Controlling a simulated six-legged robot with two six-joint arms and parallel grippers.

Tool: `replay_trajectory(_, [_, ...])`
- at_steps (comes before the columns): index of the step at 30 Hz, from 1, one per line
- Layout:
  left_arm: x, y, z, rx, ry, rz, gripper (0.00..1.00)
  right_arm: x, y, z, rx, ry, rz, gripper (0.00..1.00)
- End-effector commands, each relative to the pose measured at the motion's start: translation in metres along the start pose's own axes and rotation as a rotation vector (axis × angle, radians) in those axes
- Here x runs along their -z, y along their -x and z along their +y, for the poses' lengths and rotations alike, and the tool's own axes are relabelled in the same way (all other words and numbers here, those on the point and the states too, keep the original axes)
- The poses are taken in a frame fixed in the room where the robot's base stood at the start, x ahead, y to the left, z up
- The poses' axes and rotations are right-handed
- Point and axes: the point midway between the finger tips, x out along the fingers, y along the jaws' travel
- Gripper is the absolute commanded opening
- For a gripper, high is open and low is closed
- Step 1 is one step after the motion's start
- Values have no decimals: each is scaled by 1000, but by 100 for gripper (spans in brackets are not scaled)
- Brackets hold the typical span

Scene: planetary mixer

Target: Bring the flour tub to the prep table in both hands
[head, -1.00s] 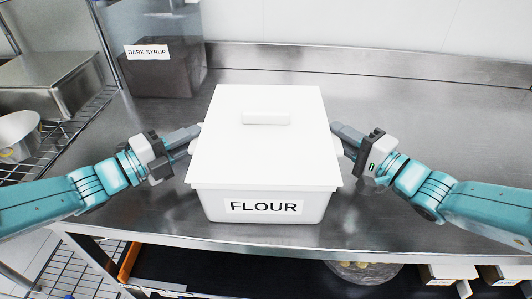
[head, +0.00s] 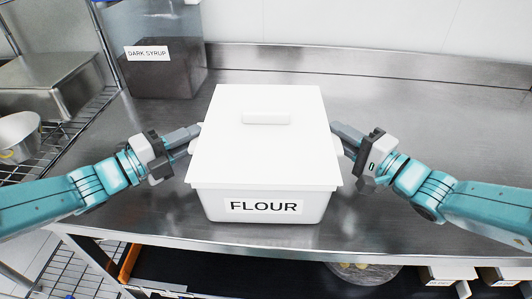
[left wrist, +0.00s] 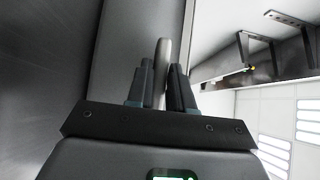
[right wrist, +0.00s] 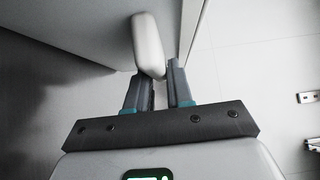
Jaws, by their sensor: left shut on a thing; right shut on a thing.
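The white flour tub (head: 262,150), lidded and labelled FLOUR, is upright in the middle of the head view, over the steel table (head: 440,130). I cannot tell whether its base touches the steel. My left gripper (head: 198,137) is shut on the tub's left handle; the left wrist view shows this pale handle (left wrist: 162,65) between the fingers. My right gripper (head: 336,134) is shut on the right handle, and the right wrist view shows that handle (right wrist: 147,42) at the fingers. The lid rim partly hides both grips in the head view.
A dark syrup container (head: 165,75) stands at the back left. A wire rack (head: 75,125) with steel pans is at the far left. A lower shelf (head: 240,275) holds a bowl and labelled boxes. The steel top is clear to the right and behind the tub.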

Motion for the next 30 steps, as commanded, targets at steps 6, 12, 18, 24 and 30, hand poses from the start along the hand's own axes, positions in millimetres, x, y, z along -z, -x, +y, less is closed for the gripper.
replay_trajectory(6, [-1,1,-27,6,-3,-3,0,2,0,-27,8,3,4,0])
replay_trajectory(12, [-1,1,-45,6,-3,-3,0,2,0,-45,7,2,4,0])
replay_trajectory(18, [-1,1,-49,6,-3,-4,0,2,1,-49,7,2,4,0])
replay_trajectory(24, [-1,1,-48,6,-3,-4,0,2,1,-48,7,2,4,0])
replay_trajectory(30, [-2,1,-48,6,-3,-4,0,2,1,-48,8,2,4,0])
